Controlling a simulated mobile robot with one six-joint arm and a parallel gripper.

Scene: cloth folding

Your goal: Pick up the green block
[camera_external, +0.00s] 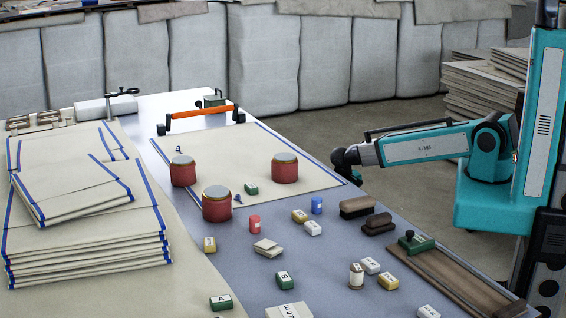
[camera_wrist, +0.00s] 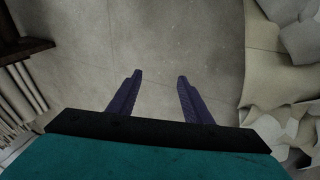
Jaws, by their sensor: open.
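Several green blocks are on the table. One small green block (camera_external: 250,188) lies on the cream cloth (camera_external: 310,172) between the red cylinders. A green block with a white top marked B (camera_external: 285,280) and another marked A (camera_external: 221,302) are near the front. My gripper (camera_external: 341,160) is at the table's right edge, to the right of and apart from all these blocks; its fingers are hard to make out there. In the wrist view, my gripper (camera_wrist: 154,82) has its two purple fingers spread with nothing between them, over bare floor. No green block shows there.
Three red cylinders (camera_external: 285,168) stand around the cloth. An orange-handled bar (camera_external: 200,113) lies at its far edge. Dark brown blocks (camera_external: 357,207) and a green tool with a knob (camera_external: 415,243) are at right. Folded cloths (camera_external: 85,235) are stacked at left.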

